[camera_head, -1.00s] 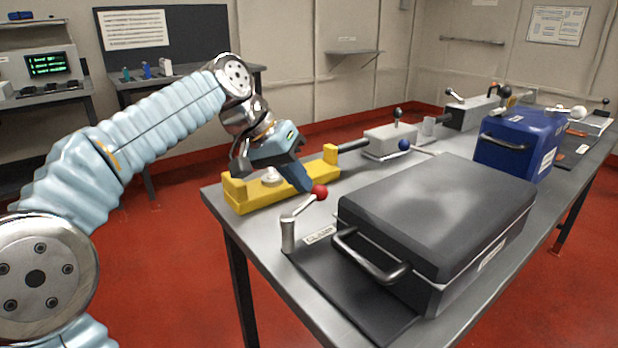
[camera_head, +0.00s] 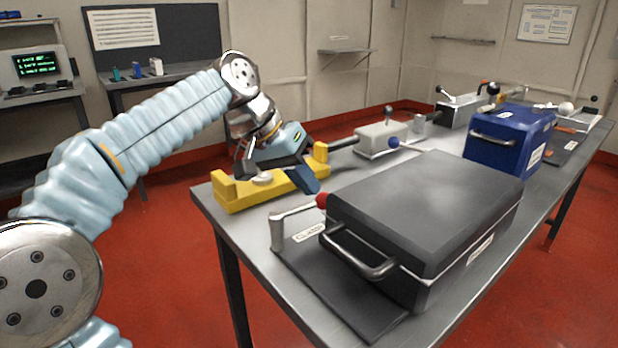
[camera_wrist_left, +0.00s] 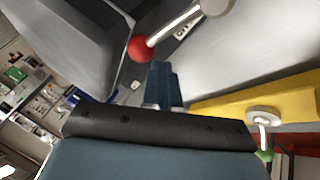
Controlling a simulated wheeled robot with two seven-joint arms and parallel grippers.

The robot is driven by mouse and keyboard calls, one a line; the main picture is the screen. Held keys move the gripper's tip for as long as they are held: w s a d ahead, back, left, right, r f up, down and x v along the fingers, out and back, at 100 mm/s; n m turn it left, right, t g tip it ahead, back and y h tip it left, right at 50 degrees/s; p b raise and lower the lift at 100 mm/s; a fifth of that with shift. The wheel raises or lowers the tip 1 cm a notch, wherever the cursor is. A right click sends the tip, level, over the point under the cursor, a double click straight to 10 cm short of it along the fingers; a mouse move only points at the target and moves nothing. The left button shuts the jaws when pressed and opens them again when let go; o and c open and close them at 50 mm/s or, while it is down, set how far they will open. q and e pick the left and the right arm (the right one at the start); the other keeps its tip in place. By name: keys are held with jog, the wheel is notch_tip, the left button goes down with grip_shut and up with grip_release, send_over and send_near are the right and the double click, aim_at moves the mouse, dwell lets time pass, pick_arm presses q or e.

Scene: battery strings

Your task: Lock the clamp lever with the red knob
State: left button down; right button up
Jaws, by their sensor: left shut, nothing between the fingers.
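The clamp lever (camera_head: 295,212) stands on a short metal post at the near left corner of the table, beside a "CLAMP" label. Its red knob (camera_head: 322,200) is at the lever's end, close against the left edge of the black case (camera_head: 430,205). My left gripper (camera_head: 310,187) is shut and empty, its fingertips just left of and above the knob. In the left wrist view the red knob (camera_wrist_left: 140,48) and lever (camera_wrist_left: 175,23) lie just beyond the shut fingertips (camera_wrist_left: 162,68). I cannot tell whether they touch. My right gripper is not in view.
A yellow fixture (camera_head: 240,194) lies behind and below my left gripper. The black case has a front handle (camera_head: 360,258). Farther along the table are a blue-knobbed lever (camera_head: 393,142) and a blue case (camera_head: 510,138). A dark mat (camera_head: 345,300) lies in front.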

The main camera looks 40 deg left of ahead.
pick_arm(q)
jog(key=shift+d, duration=0.4)
jog(key=shift+s+d+f, duration=0.1)
jog(key=shift+d, duration=0.1)
dwell(0.3)
jog(key=p+v, duration=0.2)
jog(key=v, duration=1.2)
jog(key=shift+a, duration=0.3)
